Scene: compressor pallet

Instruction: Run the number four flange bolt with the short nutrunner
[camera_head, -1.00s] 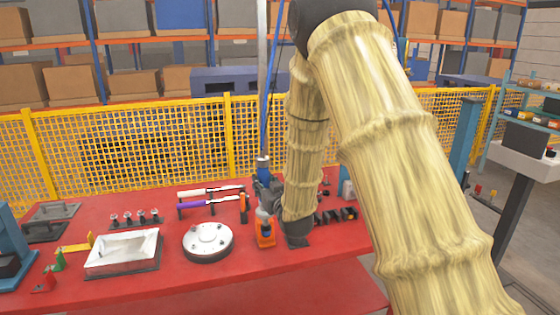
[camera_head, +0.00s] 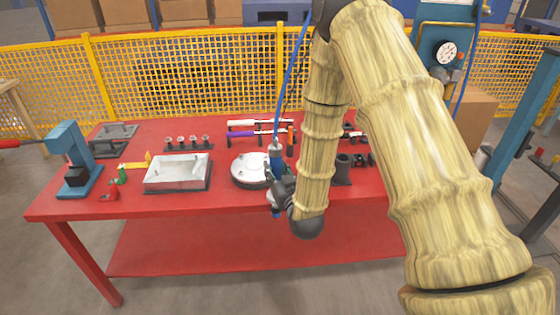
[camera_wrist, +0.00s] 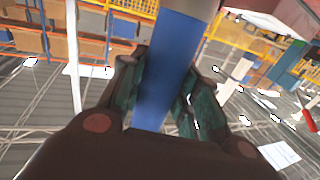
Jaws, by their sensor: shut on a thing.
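My gripper (camera_head: 280,190) is shut around the blue body of the nutrunner (camera_head: 277,157), which stands roughly upright with a blue hose rising from its top. In the wrist view the blue body (camera_wrist: 172,62) sits between both fingers of my gripper (camera_wrist: 165,92). The round silver flange (camera_head: 247,168) lies on the red table, just behind and left of the tool. Its right side is partly hidden by the tool and gripper.
On the red table (camera_head: 130,195) are a metal tray (camera_head: 178,172), a rack of several sockets or bolts (camera_head: 188,141), a purple-handled tool (camera_head: 243,134) and a blue press (camera_head: 72,155). A yellow mesh fence (camera_head: 190,80) stands behind. My arm hides the table's right part.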

